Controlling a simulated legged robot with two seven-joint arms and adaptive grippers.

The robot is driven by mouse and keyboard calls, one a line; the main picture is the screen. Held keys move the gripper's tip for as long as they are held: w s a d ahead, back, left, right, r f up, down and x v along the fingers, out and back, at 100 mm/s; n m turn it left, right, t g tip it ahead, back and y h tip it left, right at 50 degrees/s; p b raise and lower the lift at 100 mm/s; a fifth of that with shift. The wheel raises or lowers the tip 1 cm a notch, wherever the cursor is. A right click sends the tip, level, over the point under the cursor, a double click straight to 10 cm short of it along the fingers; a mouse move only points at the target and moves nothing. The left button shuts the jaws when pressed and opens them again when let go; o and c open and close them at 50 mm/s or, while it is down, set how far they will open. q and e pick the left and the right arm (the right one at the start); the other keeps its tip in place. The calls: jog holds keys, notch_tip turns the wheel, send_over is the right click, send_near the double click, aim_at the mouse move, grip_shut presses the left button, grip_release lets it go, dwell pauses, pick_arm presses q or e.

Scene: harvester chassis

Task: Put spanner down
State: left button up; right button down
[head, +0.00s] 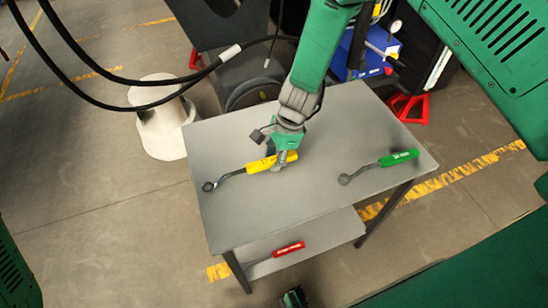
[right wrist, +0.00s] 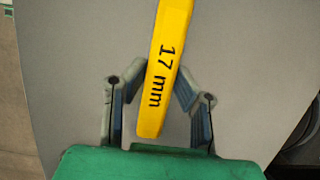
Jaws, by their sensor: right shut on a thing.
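The yellow-handled spanner (head: 262,163), marked 17 mm, is at the left part of the grey table top (head: 320,205). Its dark ring end points left. In the right wrist view its yellow handle (right wrist: 160,75) runs between the fingers. My right gripper (head: 284,160) comes down from above and is shut on this handle; its fingers also show in the right wrist view (right wrist: 160,88). The spanner lies roughly level, at or just above the table top; I cannot tell whether it touches.
A green-handled spanner (head: 398,158) lies on the table's right side. A red-handled spanner (head: 288,248) lies on the lower shelf (head: 335,232). A white bucket-like container (head: 163,120) stands left of the table. Black hoses hang at upper left. The middle and front of the table top are clear.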

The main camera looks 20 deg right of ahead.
jog(key=shift+w+a+r, duration=0.1)
jog(key=shift+a, duration=0.4)
jog(key=c, duration=1.3)
grip_release()
jog(key=shift+d, duration=0.65)
pick_arm(q)
jog(key=shift+a+r, duration=0.1)
jog(key=shift+r, duration=0.05)
pick_arm(e)
jog(key=v, duration=1.2)
pick_arm(q)
jog(key=shift+a, duration=0.25)
pick_arm(e)
jog(key=shift+a, duration=0.45)
pick_arm(q)
jog(key=shift+a, duration=0.1)
